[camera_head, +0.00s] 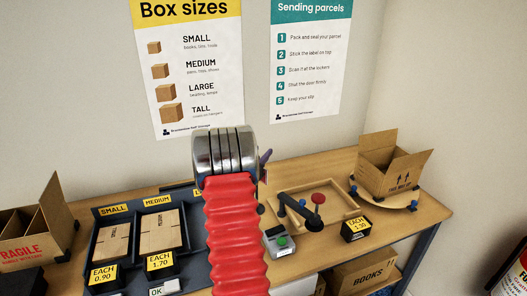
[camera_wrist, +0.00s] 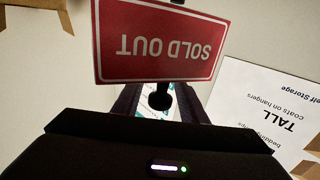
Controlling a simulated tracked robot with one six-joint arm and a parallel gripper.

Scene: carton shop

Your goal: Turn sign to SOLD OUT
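The red sign (camera_wrist: 160,42) with a white border fills the upper middle of the wrist view. It reads SOLD OUT, upside down in the picture, as the poster's text does too. A short dark stem (camera_wrist: 158,97) with a rounded end shows below its lower edge. My gripper (camera_wrist: 160,92) has its two dark fingers apart, one on each side of the stem, with a visible gap between them. I cannot tell whether a finger touches the sign.
The wooden bench (camera_head: 340,240) holds a dark carton rack (camera_head: 190,268) with price tags, a shallow wooden tray (camera_head: 318,203) with a red knob (camera_head: 318,198), and an open carton (camera_head: 392,165) at right. A box-size poster (camera_head: 190,70) hangs on the wall behind.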

